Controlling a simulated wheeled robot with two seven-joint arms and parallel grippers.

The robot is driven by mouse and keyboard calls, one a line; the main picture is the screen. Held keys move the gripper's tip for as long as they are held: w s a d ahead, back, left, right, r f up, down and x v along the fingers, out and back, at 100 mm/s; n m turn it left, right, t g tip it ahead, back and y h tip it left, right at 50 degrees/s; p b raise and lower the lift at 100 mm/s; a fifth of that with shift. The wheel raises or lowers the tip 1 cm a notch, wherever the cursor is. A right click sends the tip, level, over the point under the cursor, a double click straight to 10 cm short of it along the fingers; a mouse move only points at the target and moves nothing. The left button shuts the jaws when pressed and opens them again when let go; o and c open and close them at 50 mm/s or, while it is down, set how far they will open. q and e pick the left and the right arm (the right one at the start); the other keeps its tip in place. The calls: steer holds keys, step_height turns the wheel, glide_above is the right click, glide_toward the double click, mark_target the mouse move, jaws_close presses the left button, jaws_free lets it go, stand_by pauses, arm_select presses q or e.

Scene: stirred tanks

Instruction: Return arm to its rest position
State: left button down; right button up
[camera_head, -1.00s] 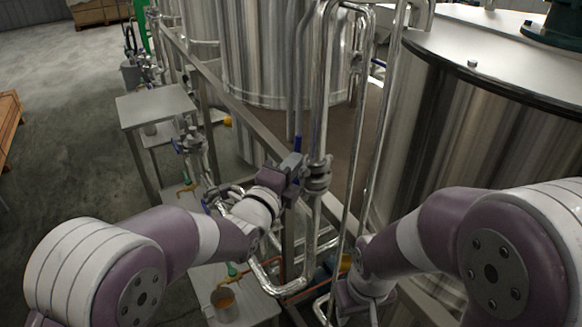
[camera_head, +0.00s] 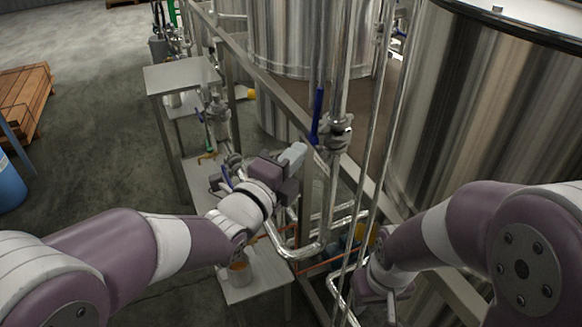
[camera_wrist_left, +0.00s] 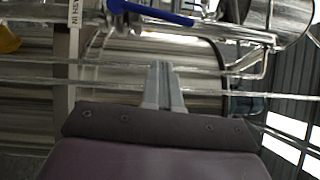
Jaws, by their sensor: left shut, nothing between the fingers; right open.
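My left gripper (camera_head: 294,156) is shut with nothing between its fingers, and its arm reaches in from the left. It is to the left of and a little below a pipe valve (camera_head: 336,133) with a blue handle (camera_head: 318,112), apart from it in the picture. In the left wrist view the closed fingers (camera_wrist_left: 163,82) point toward steel pipes, and a blue handle (camera_wrist_left: 150,12) lies across the top. My right gripper (camera_head: 384,290) is low at the bottom centre-right, by thin vertical pipes; its fingers are hard to make out.
Large steel tanks (camera_head: 480,110) stand at the right and back (camera_head: 308,38). A steel frame rail (camera_head: 275,85) and upright pipes stand close to both arms. Open floor lies further left.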

arm_select(q)
steer(key=s+a+f+n+g+y, duration=0.3)
steer(key=a+f+n+y, duration=0.15)
steer(key=f+n, duration=0.25)
steer(key=s+a+f+n+g+y, duration=0.25)
steer(key=a+f+n, duration=0.25)
steer(key=f+n, duration=0.25)
steer(key=s+a+f+n+g+y, duration=0.2)
steer(key=s+a+f+n+g, duration=0.1)
steer(key=s+a+n+g, duration=0.1)
steer(key=s+a+f+n+g+y, duration=0.2)
steer(key=s+a+f+n+g, duration=0.2)
steer(key=s+a+n, duration=0.3)
steer(key=s+a, duration=0.1)
steer(key=a, duration=0.2)
steer(key=shift+s, duration=0.25)
steer(key=shift+a, duration=0.1)
